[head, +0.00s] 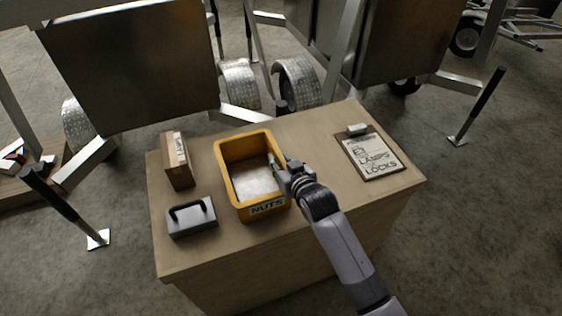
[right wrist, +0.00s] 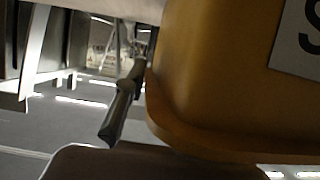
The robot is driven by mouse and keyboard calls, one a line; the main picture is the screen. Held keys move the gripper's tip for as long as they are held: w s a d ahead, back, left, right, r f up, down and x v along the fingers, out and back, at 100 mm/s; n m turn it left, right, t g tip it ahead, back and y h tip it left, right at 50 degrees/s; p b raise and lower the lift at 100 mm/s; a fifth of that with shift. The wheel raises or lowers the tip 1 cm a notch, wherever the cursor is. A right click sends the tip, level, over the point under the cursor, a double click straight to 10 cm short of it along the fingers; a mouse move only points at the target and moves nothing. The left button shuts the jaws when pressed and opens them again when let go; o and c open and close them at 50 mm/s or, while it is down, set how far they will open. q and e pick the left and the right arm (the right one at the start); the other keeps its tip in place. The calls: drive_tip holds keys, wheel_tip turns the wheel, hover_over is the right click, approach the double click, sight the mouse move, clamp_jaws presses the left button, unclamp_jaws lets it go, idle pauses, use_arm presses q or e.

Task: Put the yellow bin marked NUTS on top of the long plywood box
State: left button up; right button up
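The yellow bin (head: 224,158), with NUTS on its front label, is upright over the top of the long plywood box (head: 310,140). Whether its base touches the plywood is hard to tell. Pale contents show inside it. My right gripper (head: 280,168) is at the bin's right rim, with a finger reaching over the edge. In the right wrist view the bin (right wrist: 215,70) fills the right side. One finger (right wrist: 122,100) lies along its outer wall; the other is hidden. The gripper appears closed on that wall. My left gripper is out of view.
On the plywood top, a cardboard carton (head: 178,162) and a grey handled case (head: 191,217) stand left of the bin. A clipboard (head: 371,155) lies at the right. Bare plywood lies between clipboard and bin. Trailers (head: 130,65) stand close behind.

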drive_tip(key=v, duration=1.2)
drive_tip(key=shift+d, duration=0.1)
